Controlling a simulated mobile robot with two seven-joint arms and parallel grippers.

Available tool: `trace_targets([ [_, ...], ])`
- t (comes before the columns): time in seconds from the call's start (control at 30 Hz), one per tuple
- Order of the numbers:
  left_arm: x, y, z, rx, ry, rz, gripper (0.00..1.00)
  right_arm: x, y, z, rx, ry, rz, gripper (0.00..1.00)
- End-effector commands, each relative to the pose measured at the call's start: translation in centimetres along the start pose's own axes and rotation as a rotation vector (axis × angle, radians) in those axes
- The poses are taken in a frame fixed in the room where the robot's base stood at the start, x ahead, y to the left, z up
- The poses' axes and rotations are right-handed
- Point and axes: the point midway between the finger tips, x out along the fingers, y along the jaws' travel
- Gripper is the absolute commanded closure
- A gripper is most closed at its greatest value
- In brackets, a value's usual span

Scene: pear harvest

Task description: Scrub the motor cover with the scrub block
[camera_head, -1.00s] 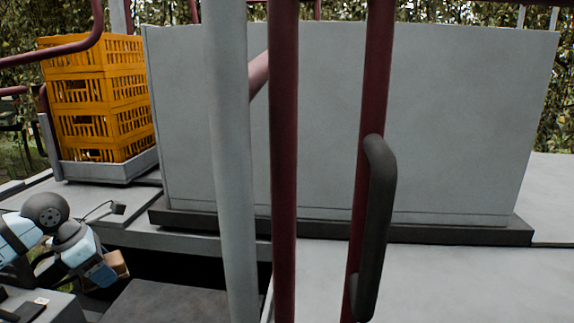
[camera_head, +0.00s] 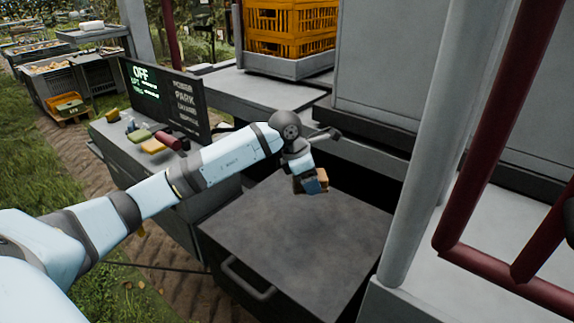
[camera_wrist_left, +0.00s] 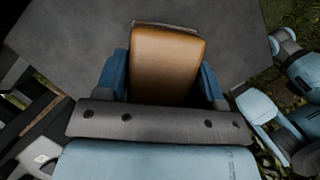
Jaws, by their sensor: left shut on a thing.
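The motor cover (camera_head: 290,245) seems to be the dark grey flat-topped box with a handle on its front, in the middle of the head view. My left gripper (camera_head: 314,188) is over the back part of its top. It is shut on the scrub block (camera_head: 322,174), a tan-orange block. In the left wrist view the block (camera_wrist_left: 166,62) sits between the two blue fingers (camera_wrist_left: 165,82), with the grey cover top (camera_wrist_left: 75,50) behind it. I cannot tell whether the block touches the cover. My right gripper is not in view.
A console with a dark screen (camera_head: 165,98) stands left of the cover, with small items on its top. A grey post (camera_head: 435,150) and red rails (camera_head: 490,150) stand at the right. Orange crates (camera_head: 290,30) are stacked behind. Grass lies at the left.

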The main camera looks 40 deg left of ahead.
Motion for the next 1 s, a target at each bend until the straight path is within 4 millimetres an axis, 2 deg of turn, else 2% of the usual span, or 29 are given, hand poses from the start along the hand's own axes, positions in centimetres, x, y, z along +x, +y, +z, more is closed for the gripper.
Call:
trace_targets([
  [0.03, 2.6, -0.4, 0.2, 0.001, -0.003, -0.004, 0.71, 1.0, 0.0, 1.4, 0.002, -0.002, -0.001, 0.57],
  [0.1, 4.4, -0.7, 0.7, 0.001, 0.0, -0.003, 0.71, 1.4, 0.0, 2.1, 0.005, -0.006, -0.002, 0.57],
  [0.2, 6.0, -1.0, 1.2, 0.001, 0.003, -0.003, 0.71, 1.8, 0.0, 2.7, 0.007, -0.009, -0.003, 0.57],
  [0.47, 7.4, -1.3, 1.4, 0.001, 0.007, -0.002, 0.71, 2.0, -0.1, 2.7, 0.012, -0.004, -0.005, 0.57],
  [1.0, 12.0, -1.3, -0.6, 0.0, 0.006, -0.003, 0.71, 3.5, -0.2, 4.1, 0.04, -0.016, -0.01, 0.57],
])
